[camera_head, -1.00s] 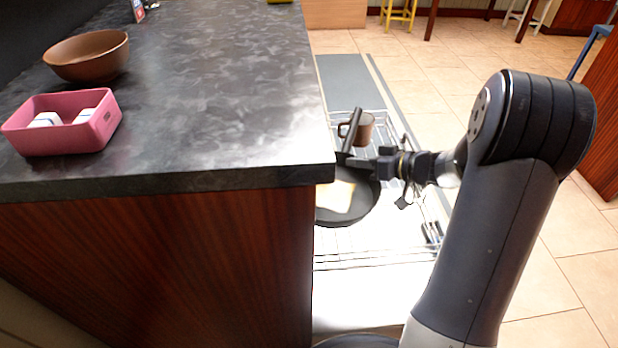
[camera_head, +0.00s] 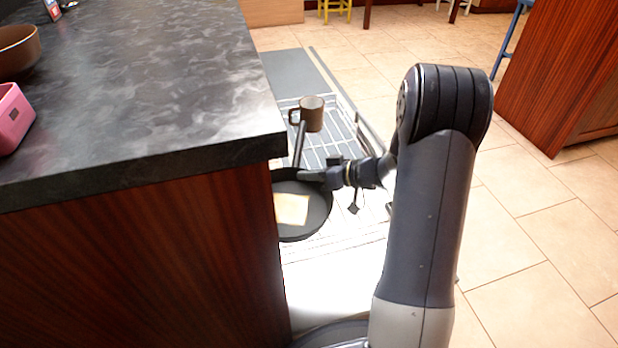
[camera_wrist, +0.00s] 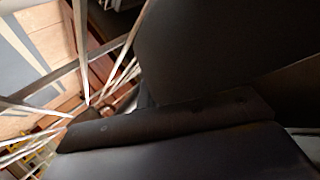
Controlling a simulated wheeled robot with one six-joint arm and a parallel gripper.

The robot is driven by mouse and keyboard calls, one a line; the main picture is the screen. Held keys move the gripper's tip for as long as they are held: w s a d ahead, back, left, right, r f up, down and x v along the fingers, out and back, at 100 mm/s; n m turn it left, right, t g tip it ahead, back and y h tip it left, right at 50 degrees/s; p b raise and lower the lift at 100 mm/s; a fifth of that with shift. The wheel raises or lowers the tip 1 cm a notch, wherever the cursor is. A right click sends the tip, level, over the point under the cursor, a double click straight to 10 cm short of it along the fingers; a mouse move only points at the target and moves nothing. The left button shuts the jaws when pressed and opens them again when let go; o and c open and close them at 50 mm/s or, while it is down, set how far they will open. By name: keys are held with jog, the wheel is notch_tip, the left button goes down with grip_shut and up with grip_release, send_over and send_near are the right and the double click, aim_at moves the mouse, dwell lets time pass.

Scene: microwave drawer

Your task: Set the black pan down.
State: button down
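The black pan (camera_head: 318,217) is partly hidden at its left by the counter's edge. A pale square slice (camera_head: 292,208) lies in it. Its handle (camera_head: 299,146) points away, toward a brown mug (camera_head: 312,114). My gripper (camera_head: 307,176) is at the base of the handle, coming from the right, and looks shut on it. The pan is over the wire rack of the open drawer (camera_head: 345,138); whether it touches the rack I cannot tell. In the wrist view dark surfaces fill most of the picture, with pale rack wires (camera_wrist: 83,55) at the left.
The dark counter (camera_head: 160,90) stands close on the left of the pan. A brown bowl (camera_head: 17,50) and a pink box (camera_head: 12,117) sit on it. The mug stands on the rack just beyond the handle. Open tiled floor (camera_head: 520,235) lies to the right.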

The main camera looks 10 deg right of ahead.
jog(key=shift+r, duration=0.1)
jog(key=c, duration=2.1)
grip_release()
jog(key=o, duration=0.4)
jog(key=shift+s+d+r, duration=0.1)
jog(key=shift+d+r, duration=0.1)
jog(key=p+v, duration=0.3)
jog(key=v, duration=0.3)
jog(key=shift+d+r, duration=0.1)
jog(key=shift+d, duration=0.05)
jog(key=shift+s+d, duration=0.25)
jog(key=shift+s, duration=0.05)
